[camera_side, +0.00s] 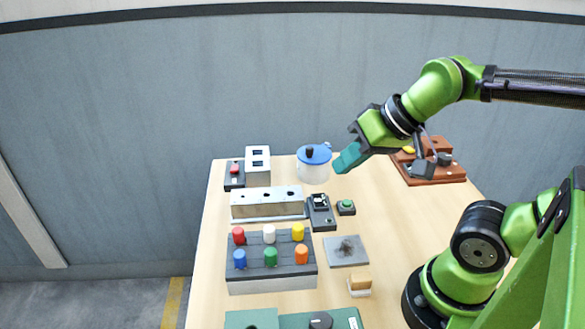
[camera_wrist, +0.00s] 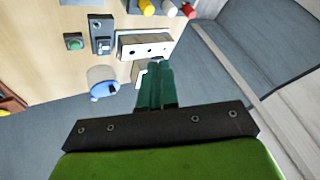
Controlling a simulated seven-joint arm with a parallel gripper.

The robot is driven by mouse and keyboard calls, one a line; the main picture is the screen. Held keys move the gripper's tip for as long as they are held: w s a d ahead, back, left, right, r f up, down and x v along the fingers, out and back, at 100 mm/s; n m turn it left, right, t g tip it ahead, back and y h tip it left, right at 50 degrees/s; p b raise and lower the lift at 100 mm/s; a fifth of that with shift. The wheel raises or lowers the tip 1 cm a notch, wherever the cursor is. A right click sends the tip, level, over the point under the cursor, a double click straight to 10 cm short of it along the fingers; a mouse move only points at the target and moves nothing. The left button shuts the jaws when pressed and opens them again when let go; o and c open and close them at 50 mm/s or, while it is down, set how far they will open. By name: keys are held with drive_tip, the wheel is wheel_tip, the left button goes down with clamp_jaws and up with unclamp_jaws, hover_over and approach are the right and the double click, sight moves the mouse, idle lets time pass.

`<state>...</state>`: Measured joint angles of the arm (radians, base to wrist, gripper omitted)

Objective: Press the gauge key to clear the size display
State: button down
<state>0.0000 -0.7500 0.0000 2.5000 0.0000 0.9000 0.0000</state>
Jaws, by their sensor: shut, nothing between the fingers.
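My gripper (camera_side: 343,162), with teal fingers, is shut and empty. It hangs in the air near the blue-lidded pot at the back of the table, and its fingers (camera_wrist: 157,68) also show in the wrist view. No key is labelled legibly as the gauge key. A small dark box with a green button (camera_side: 346,205) stands mid-table and also shows in the wrist view (camera_wrist: 73,42). A dark box with a red button (camera_side: 234,171) stands at the back left. Beside it is a white block with two dark windows (camera_side: 258,163); I cannot read any display. My gripper touches none of these.
The blue-lidded pot (camera_side: 314,167) stands close to my gripper. A silver block with holes (camera_side: 266,204) and a dark switch box (camera_side: 321,213) are mid-table. A rack of coloured pegs (camera_side: 271,285) is in front. A brown wooden fixture (camera_side: 432,170) is back right.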

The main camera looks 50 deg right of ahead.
idle(0.5)
drive_tip(key=m+g+y, duration=0.1)
drive_tip(key=m+y, duration=0.4)
drive_tip(key=m, duration=2.6)
hover_over(350, 201)
wheel_tip(350, 201, down, 11)
drive_tip(key=shift+f, duration=4.45)
drive_tip(key=shift+f, duration=0.15)
